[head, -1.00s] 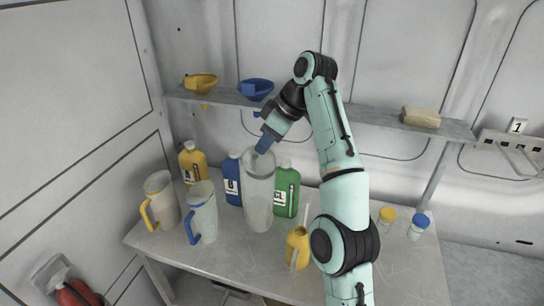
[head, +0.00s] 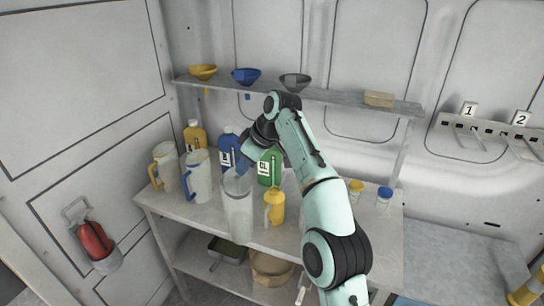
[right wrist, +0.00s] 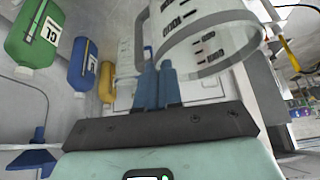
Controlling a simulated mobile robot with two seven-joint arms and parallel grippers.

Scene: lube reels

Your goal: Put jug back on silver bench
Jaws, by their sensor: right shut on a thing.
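The clear, tall jug (head: 238,212) is upright in the head view, with its base near the front edge of the silver bench (head: 205,213). I cannot tell whether the base touches the bench. My right gripper (head: 244,168) is shut on the jug's upper part, and the arm hides some of what is behind. My left gripper is not in view.
Two handled jugs, yellow (head: 165,168) and blue (head: 196,176), stand at the bench's left. Yellow, blue and green (head: 269,168) bottles stand behind. A shelf (head: 340,97) with funnels runs above.

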